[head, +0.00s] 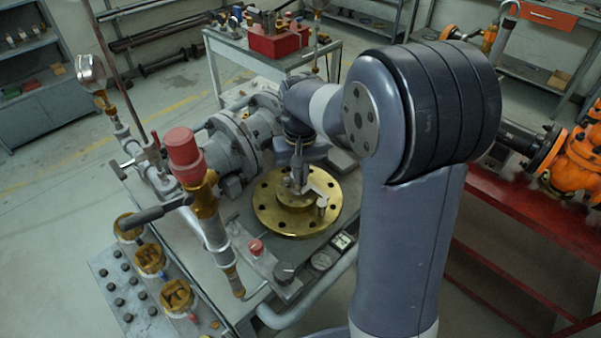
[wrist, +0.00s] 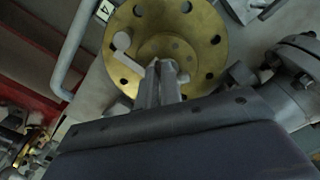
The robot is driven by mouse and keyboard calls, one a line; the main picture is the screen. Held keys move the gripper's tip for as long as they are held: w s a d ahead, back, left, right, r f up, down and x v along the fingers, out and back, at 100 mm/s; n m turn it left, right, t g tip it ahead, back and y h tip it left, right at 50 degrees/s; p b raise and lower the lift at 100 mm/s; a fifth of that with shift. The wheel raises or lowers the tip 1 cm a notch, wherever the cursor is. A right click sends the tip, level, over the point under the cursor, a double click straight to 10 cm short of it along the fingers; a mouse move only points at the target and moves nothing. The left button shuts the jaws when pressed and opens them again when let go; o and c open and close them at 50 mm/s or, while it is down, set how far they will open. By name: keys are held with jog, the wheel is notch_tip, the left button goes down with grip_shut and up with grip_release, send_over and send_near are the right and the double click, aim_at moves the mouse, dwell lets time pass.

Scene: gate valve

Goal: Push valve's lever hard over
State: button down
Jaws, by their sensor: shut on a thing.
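The valve shows as a round brass flange (head: 268,215) with bolt holes and a raised hub, lying flat on the grey bench. A short pale metal lever (head: 322,186) reaches out over the flange from beside the hub, near a small upright post (head: 322,204). In the wrist view the lever (wrist: 124,57) lies to the left of my fingertips, with a round end. My gripper (head: 298,188) points down over the hub, its jaws shut on the lever. The fingers (wrist: 161,72) hide the part of the lever between them.
A red-capped pipe with a dark handle (head: 165,210) stands left of the flange. A grey flanged valve body (head: 230,145) is behind it. Small knobs and gauges (head: 285,273) sit at the bench's front. A red bench (head: 500,220) with orange equipment is at right.

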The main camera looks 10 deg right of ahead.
jog(key=c, duration=1.6)
grip_release()
notch_tip(320, 180, up, 11)
jog(key=shift+f, duration=0.1)
